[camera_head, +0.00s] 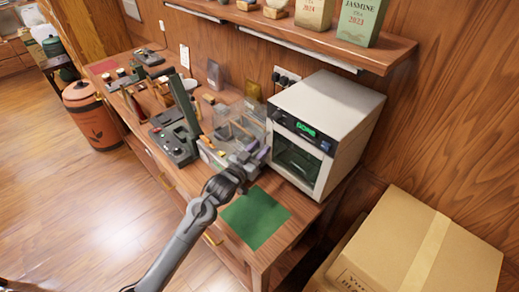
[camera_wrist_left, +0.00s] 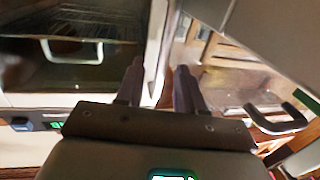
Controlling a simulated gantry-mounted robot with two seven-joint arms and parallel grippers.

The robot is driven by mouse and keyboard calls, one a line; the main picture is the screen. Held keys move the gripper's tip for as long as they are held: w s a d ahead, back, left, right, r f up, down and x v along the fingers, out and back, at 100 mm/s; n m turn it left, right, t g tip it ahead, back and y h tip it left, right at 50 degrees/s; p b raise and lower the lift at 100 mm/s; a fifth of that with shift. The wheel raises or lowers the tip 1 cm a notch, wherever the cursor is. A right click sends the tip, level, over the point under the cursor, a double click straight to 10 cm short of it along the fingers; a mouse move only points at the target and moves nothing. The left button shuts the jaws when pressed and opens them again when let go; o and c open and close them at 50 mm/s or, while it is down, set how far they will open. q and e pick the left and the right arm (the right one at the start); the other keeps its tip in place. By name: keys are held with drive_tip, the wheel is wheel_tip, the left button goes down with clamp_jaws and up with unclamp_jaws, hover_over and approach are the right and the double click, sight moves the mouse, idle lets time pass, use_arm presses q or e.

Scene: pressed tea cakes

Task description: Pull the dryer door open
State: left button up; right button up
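The dryer (camera_head: 338,105) is a white box at the right end of the bench, with a lit green display on its front. Its door (camera_head: 297,160) has a dark window and looks shut in the head view. In the wrist view the dark door window (camera_wrist_left: 25,60) is at the left, with a silver U-shaped handle (camera_wrist_left: 75,57). My left gripper (camera_head: 262,155) is in front of the dryer's left side. In the wrist view its two fingers (camera_wrist_left: 160,68) are apart with nothing between them, to the right of the handle. My right gripper is not in view.
A clear-walled box (camera_head: 235,125) stands close left of my left gripper. A green mat (camera_head: 255,217) lies on the bench before the dryer. A cardboard box (camera_head: 420,245) stands at the right. A shelf (camera_head: 300,35) runs above. Open floor (camera_head: 70,220) is at the left.

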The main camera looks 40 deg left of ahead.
use_arm(q)
drive_tip(key=shift+w, duration=0.25)
clamp_jaws()
drive_tip(key=shift+s, duration=0.1)
idle(0.3)
